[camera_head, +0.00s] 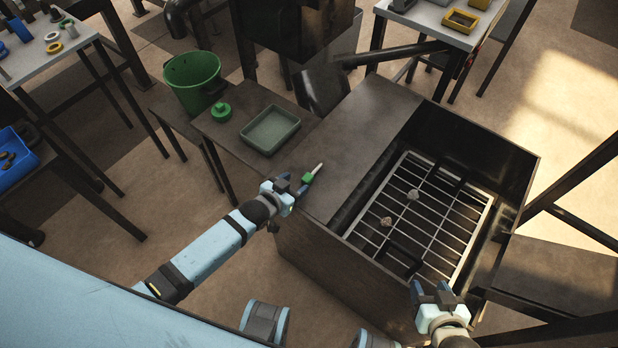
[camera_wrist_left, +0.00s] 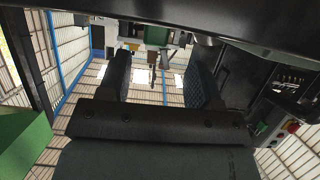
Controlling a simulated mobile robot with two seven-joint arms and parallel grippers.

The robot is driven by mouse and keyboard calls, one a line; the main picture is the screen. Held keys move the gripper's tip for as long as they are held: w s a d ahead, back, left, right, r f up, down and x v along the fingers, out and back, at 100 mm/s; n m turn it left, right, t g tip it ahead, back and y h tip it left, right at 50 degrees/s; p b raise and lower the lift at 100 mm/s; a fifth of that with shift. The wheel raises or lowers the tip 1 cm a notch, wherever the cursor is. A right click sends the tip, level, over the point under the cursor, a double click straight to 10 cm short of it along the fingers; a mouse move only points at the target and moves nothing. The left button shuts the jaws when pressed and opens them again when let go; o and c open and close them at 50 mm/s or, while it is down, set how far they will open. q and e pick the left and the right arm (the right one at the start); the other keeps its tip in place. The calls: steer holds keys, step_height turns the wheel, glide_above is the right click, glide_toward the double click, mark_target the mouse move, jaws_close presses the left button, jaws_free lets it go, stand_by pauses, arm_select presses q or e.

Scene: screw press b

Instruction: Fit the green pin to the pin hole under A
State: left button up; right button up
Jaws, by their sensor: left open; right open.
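The green pin (camera_head: 308,178), a green block with a pale shaft pointing up and right, shows near the left edge of the dark metal bench top in the head view. My left gripper (camera_head: 294,186) is just to the left of its green end. In the left wrist view my left gripper (camera_wrist_left: 165,85) has its fingers apart with nothing seen between them. A green surface (camera_wrist_left: 22,140) fills the left edge there; I cannot tell what it is. My right gripper (camera_head: 436,293) is open and empty by the grate's near right corner. The pin hole and the A mark cannot be made out.
A sunken grate (camera_head: 432,215) with small lumps lies in the dark bench (camera_head: 350,135). A green tray (camera_head: 270,129) and a green round lidded thing (camera_head: 221,112) stand on a lower side table. A green bucket (camera_head: 192,80) is behind. Side tables with parts stand at both sides.

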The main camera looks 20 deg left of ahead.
mark_target(308, 176)
arm_select(q)
steer(key=x, duration=0.5)
steer(key=shift+w+d, duration=0.1)
steer(key=shift+d, duration=0.3)
steer(key=shift+r, duration=0.1)
steer(key=c, duration=1)
step_height(308, 176, up, 20)
steer(key=shift+p, duration=0.95)
